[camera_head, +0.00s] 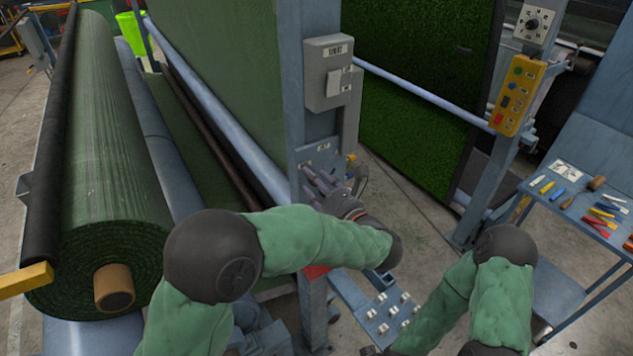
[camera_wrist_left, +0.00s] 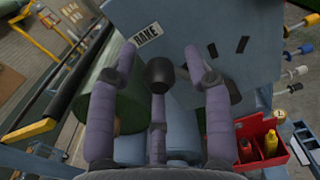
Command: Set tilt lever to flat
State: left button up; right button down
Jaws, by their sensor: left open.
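My left gripper (camera_head: 322,182) is open at a blue-grey panel on the front post in the head view. In the left wrist view its purple fingers (camera_wrist_left: 160,54) are spread towards a panel (camera_wrist_left: 180,50) with a partly covered label that seems to read BRAKE. A dark rounded knob (camera_wrist_left: 160,74) shows between the fingers. I cannot tell whether a finger touches it. I cannot make out a lever labelled tilt. My own forearm and gripper hide part of the panel in the head view. My right arm shows at the lower right, but its gripper is out of view.
A large green turf roll (camera_head: 105,170) lies at the left. A grey switch box (camera_head: 328,72) sits above the panel. A yellow button pendant (camera_head: 517,95) hangs on the right post. A tool table (camera_head: 575,240) stands at the right. A red bin (camera_wrist_left: 258,138) is beside the left gripper.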

pick_arm(q)
grip_shut()
jog(key=shift+w+d+r+m+p, duration=0.15)
jog(key=shift+d+r+m+p, duration=0.2)
jog(key=shift+p, duration=0.5)
jog(key=w+d+m+p, duration=0.1)
jog(key=p, duration=0.1)
jog(key=d+r+m+p, duration=0.1)
jog(key=m+p, duration=0.1)
jog(key=p, duration=0.1)
jog(key=shift+w+d, duration=0.1)
jog(key=shift+w, duration=0.25)
jog(key=shift+w+d+m+p, duration=0.5)
jog(key=shift+d+m+p, duration=0.15)
jog(key=shift+m+p, duration=0.5)
jog(key=shift+w+d+f+m+p, duration=0.3)
jog(key=shift+d+m+p, duration=0.1)
jog(key=shift+m+p, duration=0.15)
grip_release()
jog(key=shift+d, duration=0.1)
jog(key=shift+r, duration=0.1)
